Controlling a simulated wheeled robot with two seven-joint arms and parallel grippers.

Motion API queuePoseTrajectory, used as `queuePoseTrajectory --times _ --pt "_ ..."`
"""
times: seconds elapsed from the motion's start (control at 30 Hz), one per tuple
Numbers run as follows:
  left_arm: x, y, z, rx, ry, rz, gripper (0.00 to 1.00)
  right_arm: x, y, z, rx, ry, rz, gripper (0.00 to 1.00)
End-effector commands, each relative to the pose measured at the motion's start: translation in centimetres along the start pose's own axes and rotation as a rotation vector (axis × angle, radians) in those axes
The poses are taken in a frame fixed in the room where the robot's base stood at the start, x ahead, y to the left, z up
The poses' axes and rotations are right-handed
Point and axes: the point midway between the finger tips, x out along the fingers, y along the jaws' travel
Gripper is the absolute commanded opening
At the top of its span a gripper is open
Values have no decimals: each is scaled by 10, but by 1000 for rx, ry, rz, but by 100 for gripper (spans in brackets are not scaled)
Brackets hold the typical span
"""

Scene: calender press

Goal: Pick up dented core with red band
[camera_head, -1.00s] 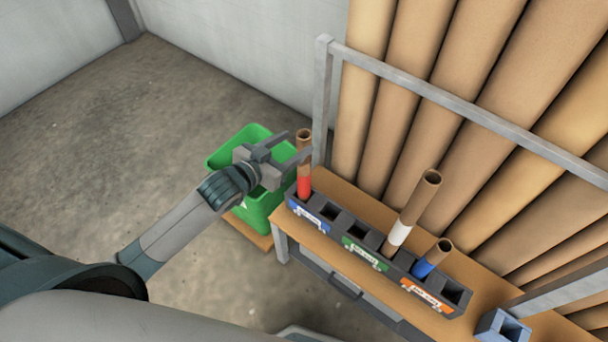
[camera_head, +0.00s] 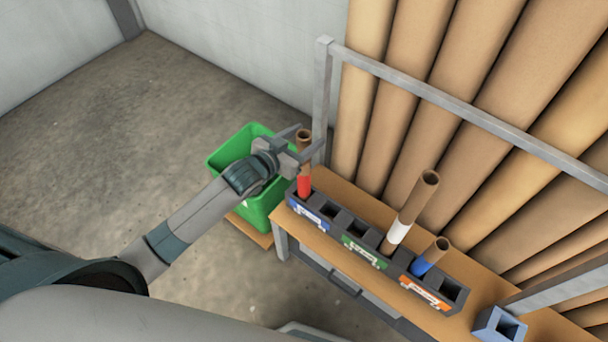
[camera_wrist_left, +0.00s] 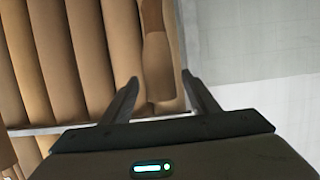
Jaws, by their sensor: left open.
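The core with the red band (camera_head: 304,186) stands upright in the left end slot of the dark rack, above the blue label. I cannot make out a dent on it in the head view. My left gripper (camera_head: 308,139) is open at the upper part of this core, with its fingers to either side of the brown tube in the picture. In the left wrist view a brown tube (camera_wrist_left: 157,55) shows between and beyond the open fingers (camera_wrist_left: 160,80); its red band is not visible there. My right gripper is not in view.
The dark rack (camera_head: 334,228) stands on a wooden bench (camera_head: 488,322). It also holds a white-banded core (camera_head: 417,200) and a blue-banded core (camera_head: 432,256). A green bin (camera_head: 227,157) is at left. A metal rail (camera_head: 460,108) and large rolls (camera_head: 440,60) stand behind.

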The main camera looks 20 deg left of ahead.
Motion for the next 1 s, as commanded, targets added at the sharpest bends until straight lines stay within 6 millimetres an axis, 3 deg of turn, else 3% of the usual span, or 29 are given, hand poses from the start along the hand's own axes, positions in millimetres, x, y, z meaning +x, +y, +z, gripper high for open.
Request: queuePoseTrajectory --times 0.1,0.3,0.83,1.0 --pt "13 -2 -1 0 -1 -2 55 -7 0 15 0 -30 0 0" --pt "32 -1 0 1 1 0 55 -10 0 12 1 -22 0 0" --pt "35 -1 1 1 0 0 55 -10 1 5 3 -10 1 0" --pt "34 -1 1 1 0 0 16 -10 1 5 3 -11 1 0"
